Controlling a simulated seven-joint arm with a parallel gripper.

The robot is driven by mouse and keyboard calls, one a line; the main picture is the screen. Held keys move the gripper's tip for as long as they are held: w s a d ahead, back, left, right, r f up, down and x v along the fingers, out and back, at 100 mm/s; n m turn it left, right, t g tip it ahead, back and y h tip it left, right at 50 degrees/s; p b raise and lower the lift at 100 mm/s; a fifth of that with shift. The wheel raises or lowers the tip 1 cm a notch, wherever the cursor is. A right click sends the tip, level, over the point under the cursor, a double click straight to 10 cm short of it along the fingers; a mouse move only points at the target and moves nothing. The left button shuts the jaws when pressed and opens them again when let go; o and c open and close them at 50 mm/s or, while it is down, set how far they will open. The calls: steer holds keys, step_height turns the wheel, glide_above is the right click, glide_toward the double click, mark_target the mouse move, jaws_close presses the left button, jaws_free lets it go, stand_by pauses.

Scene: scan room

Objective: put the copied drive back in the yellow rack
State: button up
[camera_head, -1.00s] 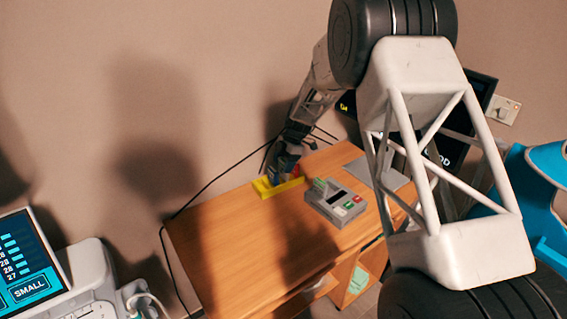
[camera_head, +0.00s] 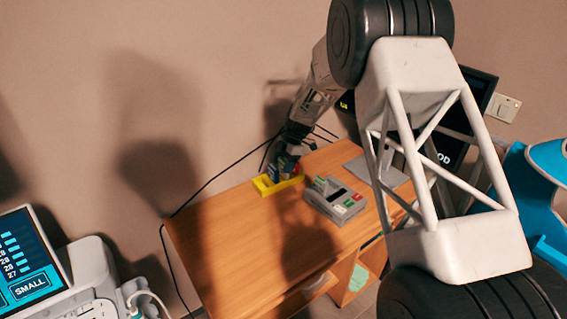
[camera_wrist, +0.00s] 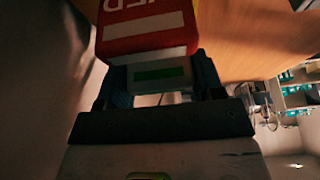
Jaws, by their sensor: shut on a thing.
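The yellow rack (camera_head: 264,187) stands at the far left of the wooden desk. My gripper (camera_head: 285,165) is at the rack, just above or partly in it; how deep the held thing sits is hidden. In the wrist view my gripper (camera_wrist: 163,88) is shut on a grey block with a green strip (camera_wrist: 160,75), likely the drive. A red thing with a white label and lettering (camera_wrist: 150,30) is directly beyond it; I cannot tell if they are one piece.
A grey dock with coloured buttons (camera_head: 336,200) stands right of the rack, with a green-topped piece at its back. A grey pad (camera_head: 376,170) lies farther right, a dark monitor (camera_head: 450,140) behind. The desk's front left (camera_head: 235,230) is clear. Cables run behind.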

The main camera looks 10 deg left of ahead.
steer(key=shift+f, duration=0.35)
steer(key=o, duration=1.3)
steer(key=shift+r, duration=0.2)
steer(key=shift+r, duration=3.3)
